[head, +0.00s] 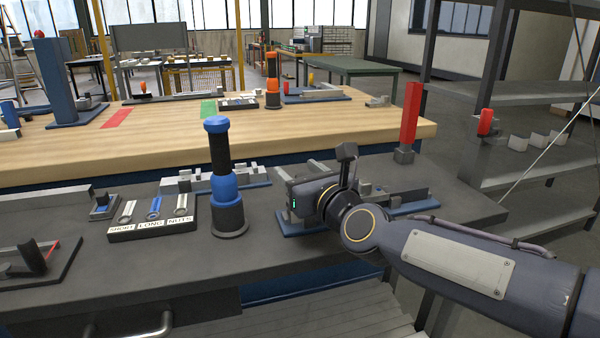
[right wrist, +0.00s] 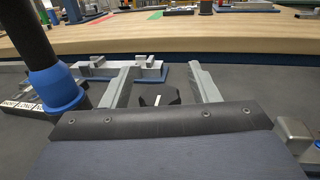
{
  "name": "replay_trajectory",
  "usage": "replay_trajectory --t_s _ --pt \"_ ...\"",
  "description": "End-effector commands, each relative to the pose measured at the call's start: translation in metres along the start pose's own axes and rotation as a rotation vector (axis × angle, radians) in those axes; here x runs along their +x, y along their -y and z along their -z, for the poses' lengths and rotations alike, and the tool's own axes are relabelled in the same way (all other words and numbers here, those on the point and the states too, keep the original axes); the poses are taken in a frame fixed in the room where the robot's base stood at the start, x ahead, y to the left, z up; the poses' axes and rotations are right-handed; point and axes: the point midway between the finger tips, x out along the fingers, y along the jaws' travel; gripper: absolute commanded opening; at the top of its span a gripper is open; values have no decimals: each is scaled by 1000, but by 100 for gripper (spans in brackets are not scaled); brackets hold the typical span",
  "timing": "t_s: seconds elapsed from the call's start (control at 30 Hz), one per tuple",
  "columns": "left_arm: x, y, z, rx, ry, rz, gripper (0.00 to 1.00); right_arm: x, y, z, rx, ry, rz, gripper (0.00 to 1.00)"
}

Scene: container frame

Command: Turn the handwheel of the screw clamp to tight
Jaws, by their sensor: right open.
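The handwheel (right wrist: 160,98) is a dark, many-sided knob with a white mark, seen in the right wrist view. It lies between the two fingers of my right gripper (right wrist: 163,82) in that picture; the fingers are apart, and I cannot tell whether they touch it. In the head view my right gripper (head: 300,193) is over a fixture with a blue base plate (head: 412,207) and hides much of it, including the handwheel. My left gripper is not in view.
A blue and black upright tool (head: 226,190) stands left of my right gripper. A labelled tray (head: 150,230) is further left. A grey block fixture (head: 250,177) lies behind. A red upright handle (head: 411,115) stands at the back right. The grey bench front is clear.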

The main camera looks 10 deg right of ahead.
Motion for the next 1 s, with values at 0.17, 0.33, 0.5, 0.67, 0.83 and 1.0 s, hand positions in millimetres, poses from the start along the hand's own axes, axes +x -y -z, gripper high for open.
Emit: replay_trajectory --t_s 0.17,0.33,0.5,0.67,0.83,1.0 --pt "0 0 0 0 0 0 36 1 0 0 0 1 0 55" --pt "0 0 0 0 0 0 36 1 0 0 -1 1 0 42" --pt "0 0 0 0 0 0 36 1 0 0 -1 0 0 19" --pt "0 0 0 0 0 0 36 1 0 0 -1 0 1 10" --pt "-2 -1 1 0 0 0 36 1 0 -1 0 -1 16 10" --pt "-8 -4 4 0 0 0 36 1 0 -2 0 -1 70 10"
